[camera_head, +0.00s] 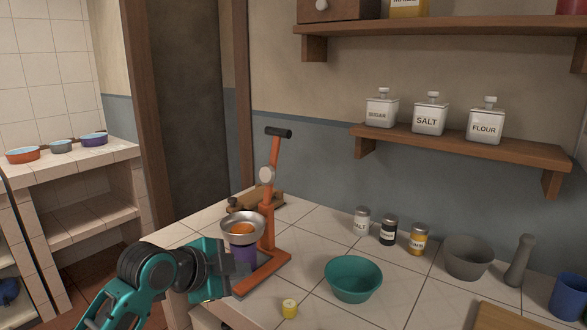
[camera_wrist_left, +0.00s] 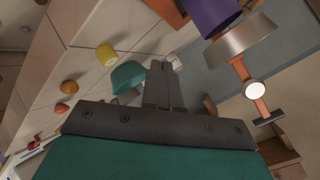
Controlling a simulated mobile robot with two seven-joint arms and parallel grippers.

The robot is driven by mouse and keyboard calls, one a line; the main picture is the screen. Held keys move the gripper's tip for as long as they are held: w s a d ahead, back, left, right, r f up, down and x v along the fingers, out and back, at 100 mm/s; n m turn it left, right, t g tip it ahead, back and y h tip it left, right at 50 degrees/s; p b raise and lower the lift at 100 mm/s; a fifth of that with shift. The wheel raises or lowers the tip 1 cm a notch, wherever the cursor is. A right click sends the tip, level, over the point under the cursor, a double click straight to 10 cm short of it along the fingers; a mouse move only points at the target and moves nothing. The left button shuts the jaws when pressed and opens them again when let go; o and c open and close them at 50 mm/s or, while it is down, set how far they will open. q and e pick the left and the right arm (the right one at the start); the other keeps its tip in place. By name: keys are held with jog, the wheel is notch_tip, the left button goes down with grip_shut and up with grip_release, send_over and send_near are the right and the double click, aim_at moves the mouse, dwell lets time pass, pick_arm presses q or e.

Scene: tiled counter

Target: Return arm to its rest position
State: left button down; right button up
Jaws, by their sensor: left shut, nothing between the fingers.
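My left arm comes in from the lower left in the head view. Its teal and black gripper (camera_head: 240,268) is at the counter's front left, by the base of the orange juice press (camera_head: 268,225). In the left wrist view its two dark fingers (camera_wrist_left: 160,72) are together with nothing between them. A purple cup (camera_head: 243,256) stands under the press's metal bowl (camera_head: 243,222), partly hidden by the gripper. Something orange (camera_head: 242,229) lies in the bowl. The cup also shows in the left wrist view (camera_wrist_left: 207,14). My right gripper is in neither view.
A yellow fruit piece (camera_head: 289,308) and a teal bowl (camera_head: 353,279) are right of the gripper. Several spice jars (camera_head: 388,231), a grey mortar (camera_head: 467,258), a pestle (camera_head: 519,262) and a blue cup (camera_head: 568,298) stand farther right. Orange fruit (camera_wrist_left: 69,87) shows in the wrist view.

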pick_arm(q)
jog(key=s+a+f+n+g+y, duration=0.25)
jog(key=s+f+n, duration=0.45)
jog(key=s+f, duration=0.6)
jog(key=s+a+f+n+g+y, duration=0.15)
jog(key=s+a+n, duration=0.25)
jog(key=s, duration=0.6)
jog(key=s+a+f+n+g+y, duration=0.15)
jog(key=s+a+n, duration=0.25)
jog(key=s, duration=0.5)
jog(key=w+d+f+t, duration=0.3)
jog(key=w+f+t, duration=0.4)
jog(key=f, duration=0.2)
jog(key=shift+w+d+h, duration=0.2)
jog(key=shift+w+h, duration=0.05)
jog(key=shift+h, duration=0.2)
